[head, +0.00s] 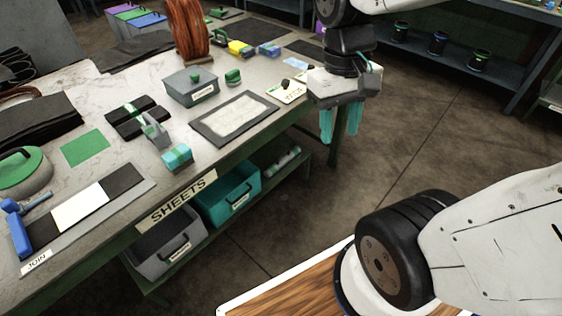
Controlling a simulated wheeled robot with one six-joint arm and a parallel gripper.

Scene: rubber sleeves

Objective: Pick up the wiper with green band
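No object in the head view is clearly readable as a wiper. A teal block with a lighter green band (177,157) sits near the front edge of the table. A blue block with a greenish band (270,49) lies at the far side; I cannot tell which of these is the wiper. My gripper (339,136) hangs fingers down off the table's right end, above the floor. Its teal fingers are apart with nothing between them, well to the right of the banded items.
Open floor (420,130) lies right.

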